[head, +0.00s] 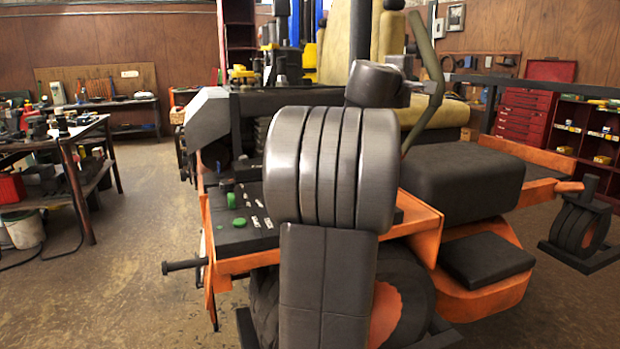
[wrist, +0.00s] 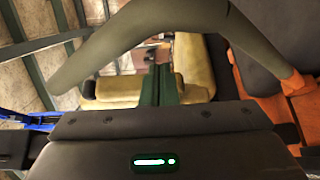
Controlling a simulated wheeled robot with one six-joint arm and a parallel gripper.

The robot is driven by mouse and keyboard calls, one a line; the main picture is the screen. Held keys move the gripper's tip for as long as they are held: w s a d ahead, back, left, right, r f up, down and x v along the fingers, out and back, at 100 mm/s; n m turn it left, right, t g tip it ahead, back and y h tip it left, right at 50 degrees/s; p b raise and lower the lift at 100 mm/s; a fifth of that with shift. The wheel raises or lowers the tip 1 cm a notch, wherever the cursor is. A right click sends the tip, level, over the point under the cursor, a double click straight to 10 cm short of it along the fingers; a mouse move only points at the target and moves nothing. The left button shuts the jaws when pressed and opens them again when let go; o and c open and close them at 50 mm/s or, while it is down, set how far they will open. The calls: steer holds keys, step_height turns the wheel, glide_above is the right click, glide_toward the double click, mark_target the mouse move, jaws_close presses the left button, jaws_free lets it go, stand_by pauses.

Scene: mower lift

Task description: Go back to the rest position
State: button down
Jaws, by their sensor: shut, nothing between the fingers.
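My gripper (wrist: 162,72) shows in the wrist view with its two dark fingers together and nothing between them. The orange and black mower (head: 425,222) fills the centre and right of the head view. Its olive curved lever (head: 436,75) rises right of my arm. In the wrist view this lever (wrist: 158,28) arches across the top, beyond the fingers; I cannot tell how close it is. The tan seat (wrist: 195,65) lies behind the fingers.
A dark control panel (head: 250,218) with green buttons sits beside my arm. A cluttered workbench (head: 60,140) stands at left, a red tool chest (head: 525,115) at back right. A wheel in a dark stand (head: 580,225) is at far right. The left floor is open.

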steer(key=w+a+r+n+g+y+p, duration=0.1)
steer(key=w+a+r+n+p, duration=0.1)
steer(key=w+p, duration=0.7)
steer(key=shift+w+a+r+n+p, duration=0.35)
steer(key=shift+n+p, duration=0.25)
steer(key=shift+p, duration=3.2)
steer(key=shift+r, duration=0.15)
